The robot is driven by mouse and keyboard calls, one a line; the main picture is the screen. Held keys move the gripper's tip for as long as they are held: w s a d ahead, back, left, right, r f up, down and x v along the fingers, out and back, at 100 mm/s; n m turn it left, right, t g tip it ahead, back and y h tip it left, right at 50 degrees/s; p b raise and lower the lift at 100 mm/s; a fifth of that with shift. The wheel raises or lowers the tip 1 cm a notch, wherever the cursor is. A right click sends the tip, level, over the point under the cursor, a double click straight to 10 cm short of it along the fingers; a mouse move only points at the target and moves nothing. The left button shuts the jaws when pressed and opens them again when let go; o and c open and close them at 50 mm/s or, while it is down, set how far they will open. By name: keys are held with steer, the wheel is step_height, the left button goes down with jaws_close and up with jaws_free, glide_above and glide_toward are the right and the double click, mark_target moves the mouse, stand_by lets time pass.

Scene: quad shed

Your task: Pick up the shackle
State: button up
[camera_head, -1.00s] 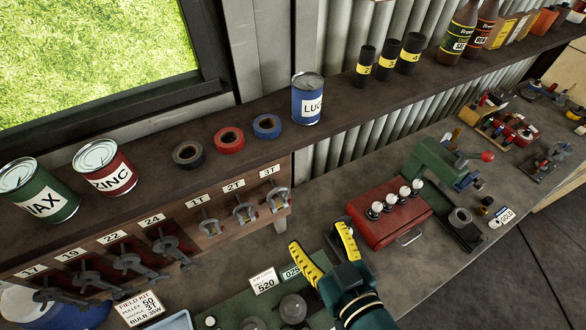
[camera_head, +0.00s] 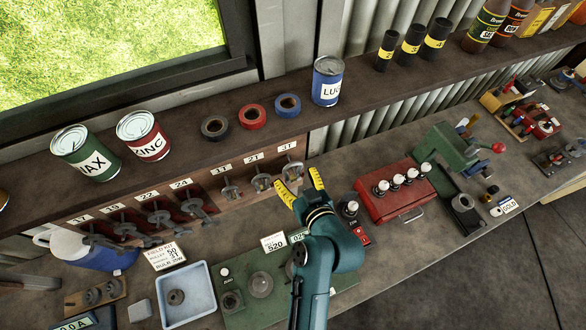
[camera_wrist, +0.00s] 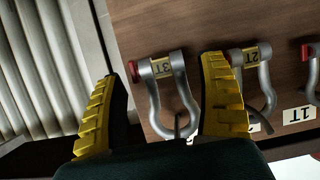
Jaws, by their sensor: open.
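Three grey metal shackles hang in a row on the wooden panel under the shelf: 1T (camera_head: 229,189), 2T (camera_head: 262,182) and 3T (camera_head: 294,172). My gripper (camera_head: 301,186) is open and empty in front of the 3T shackle. In the wrist view, the 3T shackle (camera_wrist: 183,90) hangs between my yellow fingers, nearer the right one, with its red-ended pin and yellow 3T tag showing. The right finger partly overlaps the 2T shackle (camera_wrist: 266,88). Part of the 1T shackle (camera_wrist: 312,72) shows at the right edge.
A field kit card (camera_head: 166,256) reads pulley 50, shackle 3T, bulb 35W. Nearby are a blue tray (camera_head: 207,303), a green mat (camera_head: 235,318) with round parts, and a red box (camera_head: 393,205) with bulbs. Shelf cans and tape rolls sit above the shackles.

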steer(key=shift+x, duration=0.9)
steer(key=c, duration=1)
steer(key=shift+r, duration=0.15)
steer(key=shift+r, duration=0.3)
steer(key=shift+s+d+r+b, duration=0.1)
steer(key=shift+s+r+b, duration=0.2)
steer(key=shift+r, duration=0.3)
steer(key=shift+s+d+r+b, duration=0.15)
steer(key=shift+r+b, duration=0.25)
steer(key=shift+r, duration=0.2)
steer(key=shift+s+d+r+b, duration=0.35)
steer(key=shift+s+d, duration=1.3)
steer(key=shift+s, duration=2.2)
steer(key=shift+s+d+r+b, duration=0.3)
steer(key=shift+s+d, duration=1.3)
steer(key=shift+s, duration=2.25)
steer(key=shift+s+d+r+b, duration=0.2)
steer(key=shift+s+d+b, duration=0.3)
steer(key=shift+s+d, duration=2.25)
